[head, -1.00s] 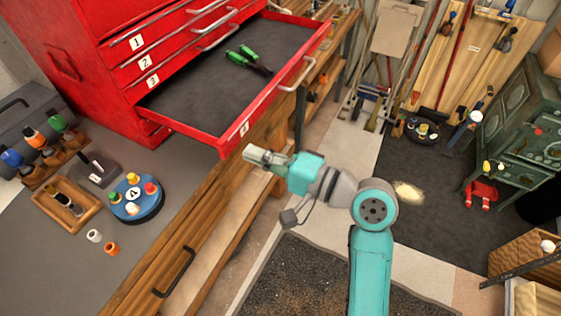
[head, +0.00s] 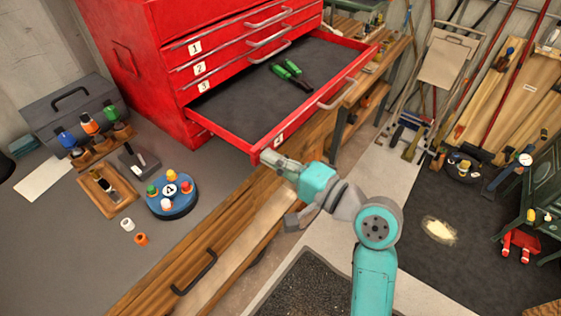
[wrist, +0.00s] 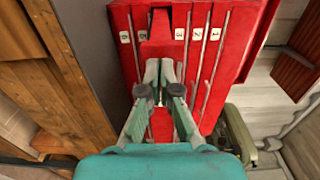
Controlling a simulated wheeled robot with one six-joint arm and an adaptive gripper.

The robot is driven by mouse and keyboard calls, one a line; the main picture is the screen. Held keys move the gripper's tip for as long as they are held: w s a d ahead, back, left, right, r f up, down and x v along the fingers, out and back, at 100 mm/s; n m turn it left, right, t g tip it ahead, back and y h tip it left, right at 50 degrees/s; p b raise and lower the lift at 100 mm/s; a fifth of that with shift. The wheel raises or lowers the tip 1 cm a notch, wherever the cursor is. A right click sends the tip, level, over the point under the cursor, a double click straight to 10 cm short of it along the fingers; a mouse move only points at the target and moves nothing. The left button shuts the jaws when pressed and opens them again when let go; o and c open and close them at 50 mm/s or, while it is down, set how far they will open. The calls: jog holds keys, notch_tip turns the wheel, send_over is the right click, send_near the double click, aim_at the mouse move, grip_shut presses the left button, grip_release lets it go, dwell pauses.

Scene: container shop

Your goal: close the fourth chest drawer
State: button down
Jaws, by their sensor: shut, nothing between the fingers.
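The red tool chest (head: 130,60) stands on the workbench. Its fourth drawer (head: 330,107), labelled 4, is pulled well out, with a dark liner and green-handled pliers (head: 288,75) inside. Drawers 1, 2 and 3 above it are shut. My gripper (head: 268,159) is shut and empty, at the near left end of the drawer's front panel, below label 4. Whether it touches the panel I cannot tell.
The bench top at left holds a grey toolbox (head: 72,108), a wooden tray (head: 107,190), a blue round holder (head: 172,198) and small caps. Wooden bench drawers lie below. A green cabinet (head: 540,205) stands at right. The floor between is mostly clear.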

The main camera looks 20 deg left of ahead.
aim_at(198, 115)
jog(key=x, duration=2.2)
jog(key=shift+w+f, duration=0.1)
jog(key=shift+w, duration=0.05)
jog(key=shift+a, duration=0.15)
